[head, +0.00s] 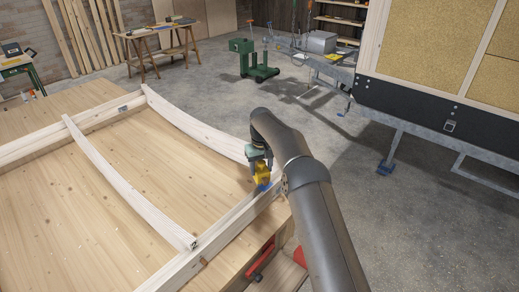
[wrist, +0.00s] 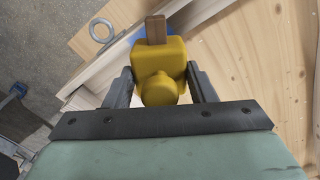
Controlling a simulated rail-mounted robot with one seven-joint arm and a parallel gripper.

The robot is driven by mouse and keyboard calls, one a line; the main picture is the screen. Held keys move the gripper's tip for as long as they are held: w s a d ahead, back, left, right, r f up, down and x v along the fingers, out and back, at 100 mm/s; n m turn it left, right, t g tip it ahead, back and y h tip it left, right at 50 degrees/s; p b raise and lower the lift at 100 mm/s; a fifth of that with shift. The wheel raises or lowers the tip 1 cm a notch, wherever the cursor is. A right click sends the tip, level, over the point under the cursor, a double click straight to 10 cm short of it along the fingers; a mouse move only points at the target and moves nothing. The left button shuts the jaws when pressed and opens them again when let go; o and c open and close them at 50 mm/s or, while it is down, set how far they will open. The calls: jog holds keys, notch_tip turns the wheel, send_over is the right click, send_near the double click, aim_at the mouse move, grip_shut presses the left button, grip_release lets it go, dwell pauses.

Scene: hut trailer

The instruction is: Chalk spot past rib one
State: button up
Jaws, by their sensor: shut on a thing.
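My gripper (head: 261,168) is shut on a yellow tool (head: 262,173), held over the near rail (head: 218,240) of the wooden frame. In the wrist view the yellow tool (wrist: 158,65) sits between both fingers, with a brown block (wrist: 156,30) at its far end.
The frame lies on a wooden bench top (head: 125,225). A metal ring (wrist: 101,30) shows beside the rail in the wrist view. A red clamp (head: 262,258) hangs at the bench's near edge. A trailer (head: 440,105) stands at right; concrete floor between is mostly clear.

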jog(key=shift+r, duration=0.85)
jog(key=shift+r+p, duration=1.5)
jog(key=shift+r, duration=0.95)
